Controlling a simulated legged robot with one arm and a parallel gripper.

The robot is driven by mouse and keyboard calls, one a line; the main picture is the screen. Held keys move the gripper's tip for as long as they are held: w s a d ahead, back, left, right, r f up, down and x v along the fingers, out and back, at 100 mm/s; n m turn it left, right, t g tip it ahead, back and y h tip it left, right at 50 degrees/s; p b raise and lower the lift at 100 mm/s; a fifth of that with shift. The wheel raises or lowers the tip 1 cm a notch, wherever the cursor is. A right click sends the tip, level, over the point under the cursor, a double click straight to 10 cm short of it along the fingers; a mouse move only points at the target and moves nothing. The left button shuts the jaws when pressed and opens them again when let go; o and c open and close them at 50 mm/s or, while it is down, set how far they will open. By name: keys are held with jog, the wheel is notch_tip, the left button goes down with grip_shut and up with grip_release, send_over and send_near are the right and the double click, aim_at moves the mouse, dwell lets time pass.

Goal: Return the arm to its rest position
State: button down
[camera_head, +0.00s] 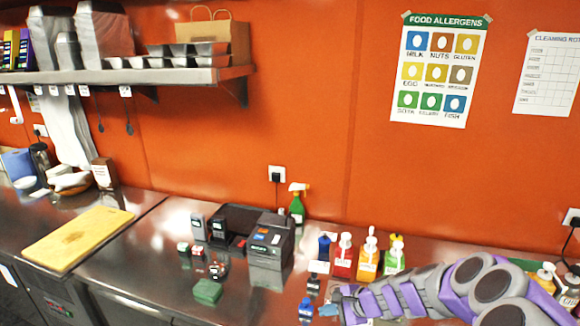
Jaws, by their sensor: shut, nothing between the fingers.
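My arm, grey and purple, reaches in from the lower right corner of the head view. My gripper (338,299) is at its left end, low over the steel counter (150,262). It is shut and holds nothing. It is in front of the pump bottles and close to a small blue-capped jar (306,310). I cannot tell whether it touches anything. My arm hides part of the counter behind it.
A black printer (270,240), a green block (208,291) and a cutting board (78,238) are further left. A shelf (150,76) hangs on the orange wall.

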jog(key=s+a+r+n+g, duration=0.1)
jog(key=s+a+r+n, duration=0.25)
jog(key=s, duration=0.25)
jog(key=s+a+r+n+g+h, duration=0.1)
jog(key=s+a+r+n+g, duration=0.1)
jog(key=s+r+n, duration=0.3)
jog(key=s+a+r+n+g, duration=0.1)
jog(key=s+a+r, duration=0.15)
jog(key=s, duration=0.35)
jog(key=s+d+n+g+h, duration=0.1)
jog(key=s+d, duration=0.4)
jog(key=s, duration=0.6)
jog(key=s+d+r+n+g+h+b, duration=0.1)
jog(key=s+d+n+h, duration=0.3)
jog(key=s, duration=0.7)
jog(key=shift+s+d+r+g+h, duration=0.3)
jog(key=shift+s+d+h, duration=0.15)
jog(key=shift+h, duration=0.45)
